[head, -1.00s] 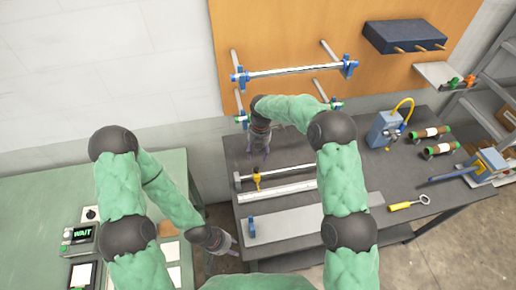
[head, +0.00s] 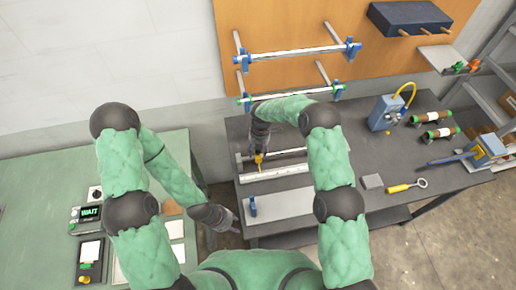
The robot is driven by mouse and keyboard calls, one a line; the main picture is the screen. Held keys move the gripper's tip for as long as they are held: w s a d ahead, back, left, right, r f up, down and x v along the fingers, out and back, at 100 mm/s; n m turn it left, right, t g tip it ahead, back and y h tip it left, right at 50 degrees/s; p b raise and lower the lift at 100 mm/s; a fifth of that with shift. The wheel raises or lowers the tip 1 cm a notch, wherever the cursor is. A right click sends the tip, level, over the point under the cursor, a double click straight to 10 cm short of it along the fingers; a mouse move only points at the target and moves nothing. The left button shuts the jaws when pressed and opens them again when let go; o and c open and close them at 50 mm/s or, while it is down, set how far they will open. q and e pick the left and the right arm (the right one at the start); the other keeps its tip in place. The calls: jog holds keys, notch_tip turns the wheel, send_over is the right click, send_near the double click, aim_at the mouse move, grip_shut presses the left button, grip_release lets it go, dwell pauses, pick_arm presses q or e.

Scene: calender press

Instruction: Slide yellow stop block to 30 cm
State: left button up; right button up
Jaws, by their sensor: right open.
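The yellow stop block (head: 259,161) sits on a metal rail (head: 288,153) on the dark workbench, near the rail's left end. A pale ruler strip (head: 282,171) lies in front of the rail; its marks are too small to read. My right gripper (head: 259,152) is open, pointing down right at the yellow block. Whether its fingers touch the block or straddle it I cannot tell. My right forearm hides part of the area behind the rail. My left gripper (head: 236,224) hangs by the gap between the two tables, away from the block; its finger opening is unclear.
A light plate (head: 285,204) with a blue clamp (head: 253,206) lies in front of the ruler. A grey block (head: 372,181) and a yellow-handled tool (head: 400,188) lie to the right. Rods on blue brackets (head: 292,56) hang on the board behind. The green table (head: 40,180) stands left.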

grip_shut()
jog(key=shift+d, duration=0.15)
jog(key=shift+w+d+f+b, duration=0.1)
jog(key=shift+w+d+b, duration=0.35)
jog(key=shift+d, duration=1.45)
jog(key=shift+w+d+b, duration=0.2)
jog(key=shift+d+b, duration=0.4)
jog(key=shift+d, duration=1.35)
jog(key=shift+w+d+f+b, duration=0.1)
jog(key=shift+w+d+b, duration=0.35)
jog(key=shift+d, duration=1.45)
jog(key=shift+s, duration=0.1)
jog(key=shift+w+d+b, duration=0.35)
jog(key=shift+d+b, duration=0.25)
jog(key=shift+d, duration=1.15)
jog(key=shift+w+d+b, duration=0.3)
jog(key=shift+d+b, duration=0.35)
jog(key=shift+d, duration=1.05)
jog(key=shift+w+d+b, duration=0.35)
jog(key=shift+d+b, duration=0.25)
jog(key=shift+d, duration=1.15)
